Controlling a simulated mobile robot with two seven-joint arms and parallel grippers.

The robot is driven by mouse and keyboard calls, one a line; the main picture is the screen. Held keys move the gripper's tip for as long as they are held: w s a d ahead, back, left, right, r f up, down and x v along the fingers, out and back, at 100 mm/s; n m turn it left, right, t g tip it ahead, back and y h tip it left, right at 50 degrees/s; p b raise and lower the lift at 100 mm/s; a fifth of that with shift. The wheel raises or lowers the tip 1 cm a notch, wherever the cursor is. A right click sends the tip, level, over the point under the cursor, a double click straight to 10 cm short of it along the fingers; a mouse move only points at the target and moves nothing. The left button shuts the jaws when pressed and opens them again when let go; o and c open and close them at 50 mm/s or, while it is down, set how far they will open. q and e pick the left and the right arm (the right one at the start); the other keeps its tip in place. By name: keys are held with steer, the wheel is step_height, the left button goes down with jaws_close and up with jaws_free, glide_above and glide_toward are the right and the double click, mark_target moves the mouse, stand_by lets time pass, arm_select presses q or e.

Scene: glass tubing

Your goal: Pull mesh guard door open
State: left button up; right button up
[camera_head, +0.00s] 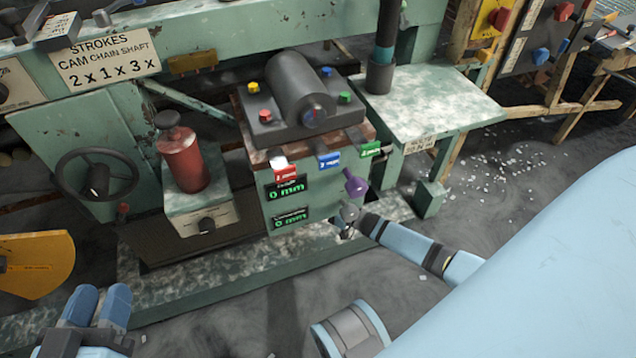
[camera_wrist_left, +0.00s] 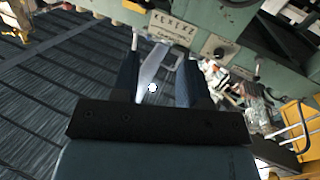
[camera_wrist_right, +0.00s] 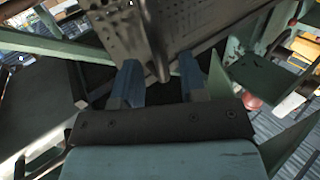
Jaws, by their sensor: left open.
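My left gripper (camera_head: 98,305) is at the lower left of the head view, in front of the green machine. In the left wrist view its two dark blue fingers (camera_wrist_left: 160,75) stand apart. A pale bar with a loop-shaped end (camera_wrist_left: 155,68) shows between and beyond them; I cannot tell whether it touches them. In the right wrist view my right gripper (camera_wrist_right: 158,80) has its fingers apart, facing a perforated metal plate (camera_wrist_right: 205,25). A rib of the plate comes down between the fingers, contact unclear. I cannot make out a mesh guard door for certain in any view.
The green machine (camera_head: 90,115) carries a handwheel (camera_head: 97,175), a red bottle-like part (camera_head: 185,158) and a control box (camera_head: 300,180) with coloured buttons. A yellow plate (camera_head: 38,264) stands at the left. White scraps litter the floor at the right.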

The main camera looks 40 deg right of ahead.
steer(key=shift+b+x, duration=0.3)
steer(key=shift+x, duration=1.15)
steer(key=shift+c, duration=0.5)
jaws_close()
steer(key=shift+s, duration=0.15)
